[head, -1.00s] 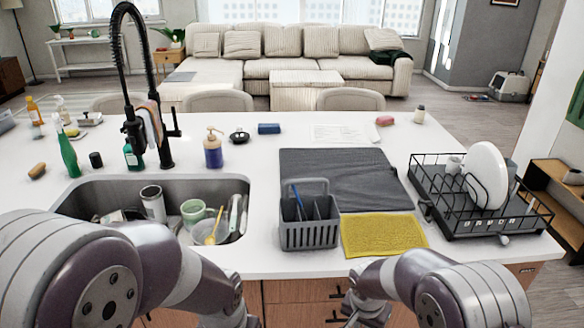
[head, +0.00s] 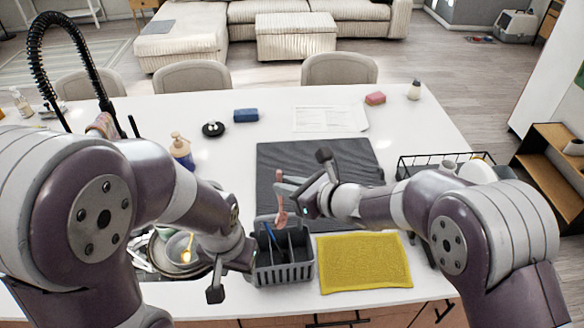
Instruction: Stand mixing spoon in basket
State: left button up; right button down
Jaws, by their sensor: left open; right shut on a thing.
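The grey basket (head: 284,265) stands upright on the counter, with a blue-handled utensil (head: 270,235) in its left part. My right gripper (head: 291,190) is shut on a pinkish, spoon-like utensil (head: 281,205), held roughly upright above the back of the basket. The utensil's lower end is at the basket's rim in the picture; I cannot tell whether it is inside. My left gripper (head: 232,277) is open and empty, close beside the basket's left side. A yellow spoon (head: 186,256) lies in a bowl in the sink.
A dark drying mat (head: 340,160) lies behind the basket and a yellow cloth (head: 365,262) to its right. A dish rack (head: 420,163) is at the right, partly hidden by my arm. A soap bottle (head: 181,152) stands behind the sink.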

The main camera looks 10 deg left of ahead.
aim_at(281, 225)
notch_tip(281, 225, down, 5)
jog(key=b, duration=0.3)
jog(key=shift+s+a+r, duration=0.15)
jog(key=shift+r, duration=0.05)
jog(key=f+b, duration=0.8)
jog(key=shift+s+f, duration=0.2)
jog(key=shift+s, duration=0.05)
jog(key=shift+f+b, duration=0.6)
jog(key=shift+b, duration=0.3)
pick_arm(q)
notch_tip(281, 225, down, 13)
jog(key=shift+s, duration=0.3)
jog(key=shift+a+r, duration=0.1)
jog(key=shift+r, duration=0.05)
pick_arm(e)
jog(key=c, duration=1)
grip_release()
